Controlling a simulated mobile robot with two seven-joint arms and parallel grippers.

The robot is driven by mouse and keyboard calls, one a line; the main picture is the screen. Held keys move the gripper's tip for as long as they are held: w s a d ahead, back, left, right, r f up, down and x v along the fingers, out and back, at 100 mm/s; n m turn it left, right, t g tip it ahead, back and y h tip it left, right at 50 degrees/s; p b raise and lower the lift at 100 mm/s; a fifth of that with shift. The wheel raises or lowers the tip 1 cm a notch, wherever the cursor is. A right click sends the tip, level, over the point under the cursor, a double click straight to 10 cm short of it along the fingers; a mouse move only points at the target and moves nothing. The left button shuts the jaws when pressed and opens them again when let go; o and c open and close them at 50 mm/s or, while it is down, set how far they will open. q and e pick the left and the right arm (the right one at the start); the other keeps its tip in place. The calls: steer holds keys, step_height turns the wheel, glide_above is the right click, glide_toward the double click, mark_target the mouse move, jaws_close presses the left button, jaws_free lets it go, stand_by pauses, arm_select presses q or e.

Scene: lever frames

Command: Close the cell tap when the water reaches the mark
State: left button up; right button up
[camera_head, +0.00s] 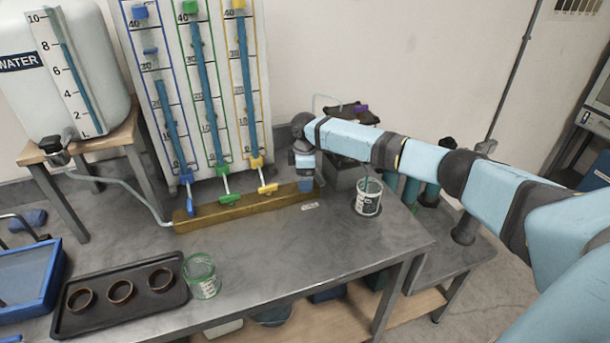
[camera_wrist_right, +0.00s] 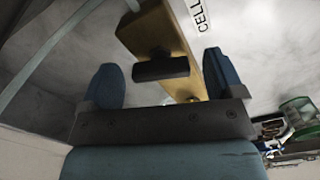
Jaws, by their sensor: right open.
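My right gripper (camera_head: 305,187) is open at the right end of the brass-coloured manifold bar (camera_head: 245,210). In the right wrist view its fingers (camera_wrist_right: 160,75) stand either side of a dark tap handle (camera_wrist_right: 160,67) on the bar (camera_wrist_right: 162,30); contact is unclear. A label beside it reads "CELL" (camera_wrist_right: 202,14). My gripper hides this tap in the head view. The gauge board (camera_head: 215,125) has three upright tubes. In the blue-marked tube (camera_head: 168,115) the water top is below a small blue marker (camera_head: 150,51). The other two tubes are filled higher. My left gripper is not in view.
The water tank (camera_head: 95,50) stands at left. A white-labelled cup (camera_head: 368,203) stands right of the bar, below my right arm. A green-rimmed glass (camera_head: 201,281) and a dark tray (camera_head: 100,320) with three rings are in front. Bench between them is clear.

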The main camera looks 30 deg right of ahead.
steer(key=c, duration=0.9)
steer(key=m+p, duration=0.1)
steer(key=p, duration=0.1)
steer(key=m+p, duration=0.1)
steer(key=shift+r+p, duration=0.3)
steer(key=shift+p, duration=0.1)
steer(key=shift+f+m+p, duration=0.3)
steer(key=shift+m+p, duration=0.05)
steer(key=shift+m, duration=0.25)
steer(key=o, duration=0.9)
steer(key=shift+r, duration=0.15)
step_height(320, 180, up, 14)
steer(key=b, duration=0.1)
steer(key=shift+f, duration=0.2)
